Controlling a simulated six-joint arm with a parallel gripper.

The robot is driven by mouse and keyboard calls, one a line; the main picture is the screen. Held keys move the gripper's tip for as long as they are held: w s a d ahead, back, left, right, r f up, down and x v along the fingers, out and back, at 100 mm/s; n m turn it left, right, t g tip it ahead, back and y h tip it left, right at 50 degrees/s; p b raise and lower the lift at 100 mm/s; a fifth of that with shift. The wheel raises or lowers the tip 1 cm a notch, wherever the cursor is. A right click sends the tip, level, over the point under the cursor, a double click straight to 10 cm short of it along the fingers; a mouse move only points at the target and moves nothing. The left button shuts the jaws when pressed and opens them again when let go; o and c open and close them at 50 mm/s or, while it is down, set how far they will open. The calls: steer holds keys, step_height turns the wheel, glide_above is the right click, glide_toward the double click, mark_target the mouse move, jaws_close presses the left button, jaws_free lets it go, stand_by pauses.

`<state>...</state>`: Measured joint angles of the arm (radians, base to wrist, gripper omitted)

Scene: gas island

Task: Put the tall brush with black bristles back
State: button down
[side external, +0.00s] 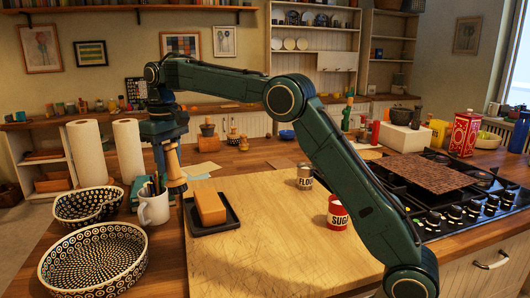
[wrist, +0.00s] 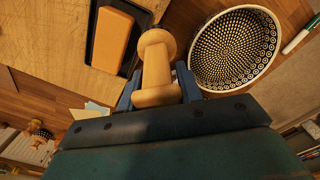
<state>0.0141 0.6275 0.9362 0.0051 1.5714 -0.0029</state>
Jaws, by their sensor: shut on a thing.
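My gripper (side external: 163,142) points down above the left end of the counter, near the white mug. It is shut on a pale turned wooden piece (side external: 174,166), wide at its end and narrower in the middle. In the wrist view the same wooden piece (wrist: 157,68) stands out between the two blue fingers (wrist: 155,92). The white mug (side external: 153,208) holds several dark pens or sticks, just below and left of the held piece.
An orange block (side external: 210,207) lies on a black tray (side external: 233,220) on the wooden board (side external: 270,255). Two patterned bowls (side external: 70,288) (side external: 62,216) and two paper rolls (side external: 88,155) stand left. The board's front is clear.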

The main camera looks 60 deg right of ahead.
steer(key=s+d+m+t+h, duration=0.1)
steer(key=s+d+m, duration=0.25)
steer(key=d, duration=0.85)
steer(key=s+d+m, duration=0.2)
steer(key=s+d, duration=0.2)
steer(key=d, duration=0.8)
steer(key=s+d+m+t+h, duration=0.1)
steer(key=s+d+m, duration=0.25)
steer(key=d, duration=0.85)
step_height(320, 180, down, 9)
steer(key=shift+s+a, duration=0.15)
steer(key=shift+s, duration=0.2)
steer(key=shift+f, duration=0.25)
steer(key=shift+f, duration=1.85)
steer(key=shift+f, duration=0.15)
steer(key=c, duration=0.9)
jaws_free()
steer(key=shift+c, duration=0.2)
